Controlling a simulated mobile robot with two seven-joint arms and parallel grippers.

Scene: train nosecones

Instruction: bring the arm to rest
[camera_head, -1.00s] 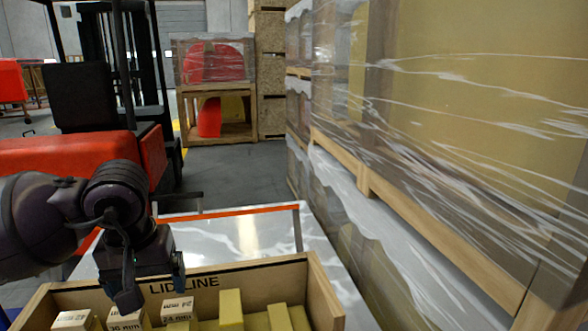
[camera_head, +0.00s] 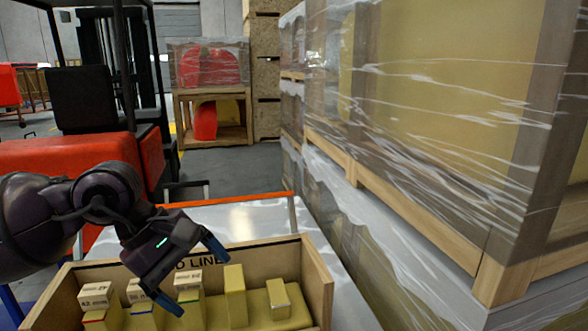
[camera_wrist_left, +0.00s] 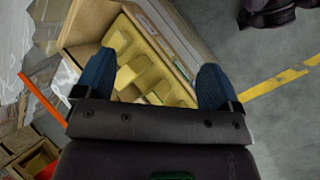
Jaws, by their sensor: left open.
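My left gripper (camera_head: 192,272) is open above the wooden crate (camera_head: 318,285), with its blue fingertips spread and nothing between them. It also shows in the left wrist view (camera_wrist_left: 156,88), over yellow blocks (camera_wrist_left: 150,75) inside the crate. The crate holds several yellow blocks (camera_head: 235,300), some with white labelled tops such as "42 mm" (camera_head: 95,297). The gripper hides part of the lettering on the crate's far wall. My right gripper is not in view.
Wrapped pallet loads (camera_head: 440,130) line the right side. A red forklift (camera_head: 75,160) stands at the left. A wrapped crate with a red part (camera_head: 208,66) sits on a wooden stand (camera_head: 245,118) behind. Grey floor (camera_head: 235,170) is clear between.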

